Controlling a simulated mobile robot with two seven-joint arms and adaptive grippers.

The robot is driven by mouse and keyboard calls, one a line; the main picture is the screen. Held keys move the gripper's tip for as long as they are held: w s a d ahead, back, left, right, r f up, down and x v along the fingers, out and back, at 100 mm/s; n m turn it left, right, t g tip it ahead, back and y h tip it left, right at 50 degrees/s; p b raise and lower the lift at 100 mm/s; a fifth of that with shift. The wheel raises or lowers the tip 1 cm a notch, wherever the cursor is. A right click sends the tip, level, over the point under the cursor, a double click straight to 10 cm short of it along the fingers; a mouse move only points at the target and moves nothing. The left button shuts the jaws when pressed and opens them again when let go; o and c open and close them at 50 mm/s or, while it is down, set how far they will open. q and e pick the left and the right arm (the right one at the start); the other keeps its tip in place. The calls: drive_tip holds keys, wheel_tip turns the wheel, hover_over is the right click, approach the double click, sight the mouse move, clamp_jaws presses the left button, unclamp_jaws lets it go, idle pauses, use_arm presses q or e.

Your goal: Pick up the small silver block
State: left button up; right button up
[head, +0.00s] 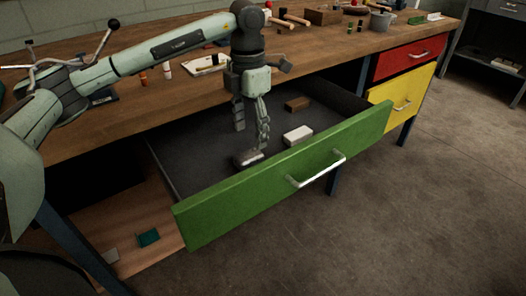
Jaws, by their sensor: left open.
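A small silver block (247,159) lies on the dark floor of the open green-fronted drawer (292,172), near its front wall. My left gripper (252,138) hangs over the drawer, pointing down with its fingers spread apart and nothing between them. Its right fingertip is close to the silver block in the picture; whether they touch I cannot tell. A white block (298,135) lies to the right of the gripper in the drawer, and a brown block (297,103) lies farther back. My right gripper is not in view.
The wooden workbench top (180,95) above the drawer holds tools and small items. A red drawer (408,58) and a yellow drawer (402,97) are shut at the right. A teal item (148,238) lies on the lower shelf. The floor at the right is clear.

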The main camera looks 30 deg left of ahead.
sight(249, 155)
use_arm(q)
drive_tip(key=f, duration=0.6)
drive_tip(key=shift+s+a+f+p, duration=0.15)
drive_tip(key=shift+a+f+p, duration=0.1)
drive_tip(key=shift+f+p, duration=0.05)
drive_tip(key=shift+r, duration=0.1)
clamp_jaws()
